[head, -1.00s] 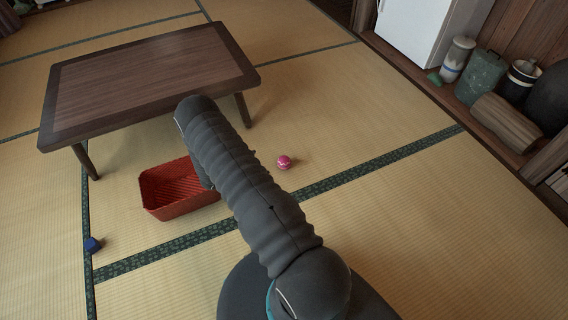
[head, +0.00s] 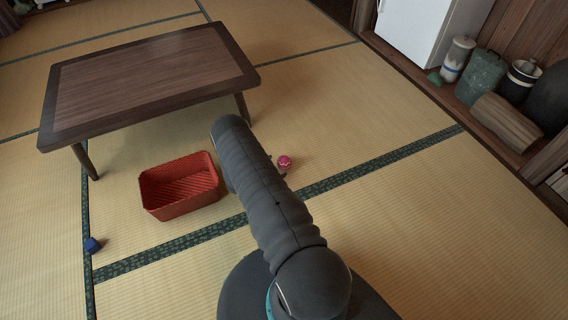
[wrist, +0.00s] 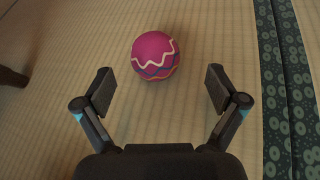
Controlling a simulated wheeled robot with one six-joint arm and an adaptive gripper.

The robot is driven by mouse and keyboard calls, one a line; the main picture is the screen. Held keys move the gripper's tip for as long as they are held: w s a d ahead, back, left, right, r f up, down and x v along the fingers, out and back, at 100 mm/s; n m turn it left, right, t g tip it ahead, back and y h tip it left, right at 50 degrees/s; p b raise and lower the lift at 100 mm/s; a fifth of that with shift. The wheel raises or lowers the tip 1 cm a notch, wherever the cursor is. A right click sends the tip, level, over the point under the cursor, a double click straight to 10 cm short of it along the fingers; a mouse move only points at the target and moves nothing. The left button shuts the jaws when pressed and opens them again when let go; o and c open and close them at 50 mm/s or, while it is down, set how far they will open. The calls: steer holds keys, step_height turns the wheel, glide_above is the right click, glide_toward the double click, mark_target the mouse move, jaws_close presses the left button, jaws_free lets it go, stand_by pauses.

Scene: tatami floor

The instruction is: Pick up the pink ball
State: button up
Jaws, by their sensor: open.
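The pink ball (head: 284,162) with a pale zigzag band lies on the tatami, just right of my arm in the head view. In the wrist view the ball (wrist: 156,56) sits ahead of my gripper (wrist: 160,88), roughly centred between its two fingers and a little beyond their tips. The fingers are spread wide, empty and not touching the ball. In the head view my arm hides most of the gripper; a small part shows beside the ball.
A red basket (head: 150,196) stands left of my arm, empty. A low wooden table (head: 150,80) is behind it. A blue cube (head: 92,245) lies at the left. Jars and a log (head: 506,122) line the right wall. The floor right of the ball is clear.

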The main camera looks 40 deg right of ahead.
mark_target(280, 164)
steer(key=x, duration=0.5)
steer(key=shift+w+f, duration=0.1)
steer(key=shift+w, duration=0.25)
steer(key=c, duration=1.1)
